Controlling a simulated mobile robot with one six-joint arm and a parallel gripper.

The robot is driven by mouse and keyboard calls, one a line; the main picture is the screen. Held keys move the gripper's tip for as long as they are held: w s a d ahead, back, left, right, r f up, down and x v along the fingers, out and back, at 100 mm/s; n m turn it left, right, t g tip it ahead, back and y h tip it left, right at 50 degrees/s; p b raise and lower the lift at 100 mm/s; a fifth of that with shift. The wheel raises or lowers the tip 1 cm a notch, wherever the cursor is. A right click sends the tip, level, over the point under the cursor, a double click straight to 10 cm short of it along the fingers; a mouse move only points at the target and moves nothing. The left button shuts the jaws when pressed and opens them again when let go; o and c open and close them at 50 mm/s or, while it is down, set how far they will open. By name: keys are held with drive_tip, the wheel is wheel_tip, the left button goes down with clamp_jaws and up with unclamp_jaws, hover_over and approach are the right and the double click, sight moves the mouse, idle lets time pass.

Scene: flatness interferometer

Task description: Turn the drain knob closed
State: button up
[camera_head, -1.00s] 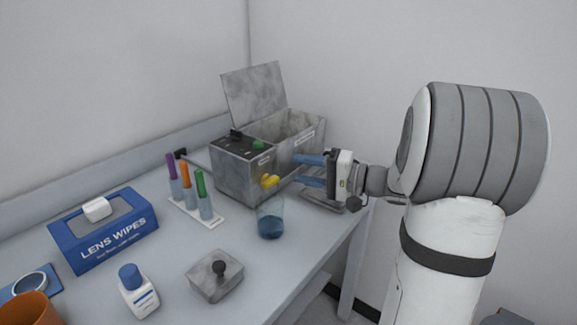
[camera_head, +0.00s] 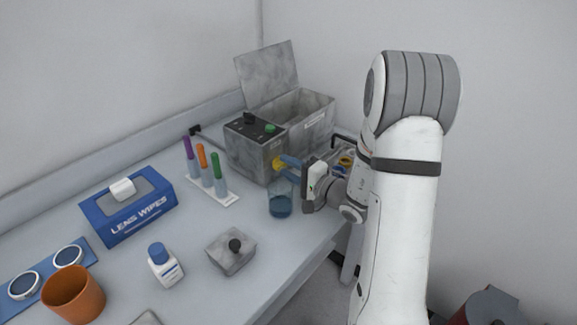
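The drain knob is a small yellow knob (camera_head: 278,163) low on the front of the grey metal bath (camera_head: 246,153). My gripper (camera_head: 284,165) has its blue fingers reaching left to the knob. The fingertips are at the knob and partly overlap it; I cannot tell whether they touch or clasp it. The gap between the fingers is hard to see at this angle. A clear beaker (camera_head: 281,200) with blue liquid stands just below the knob and fingers.
The bath's lid (camera_head: 267,75) stands open. A rack of coloured tubes (camera_head: 208,178) is left of the bath. A grey block with a black knob (camera_head: 232,251), a white bottle (camera_head: 164,265), a lens wipes box (camera_head: 130,208) and an orange cup (camera_head: 73,294) occupy the table.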

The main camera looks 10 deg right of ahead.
drive_tip(key=shift+w+a, duration=0.15)
drive_tip(key=shift+c, duration=0.3)
clamp_jaws()
drive_tip(key=shift+f, duration=0.1)
drive_tip(key=shift+f+m+b, duration=0.1)
drive_tip(key=shift+m+b, duration=0.6)
drive_tip(key=shift+m, duration=0.2)
drive_tip(key=shift+m+b, duration=0.45)
drive_tip(key=shift+m, duration=0.95)
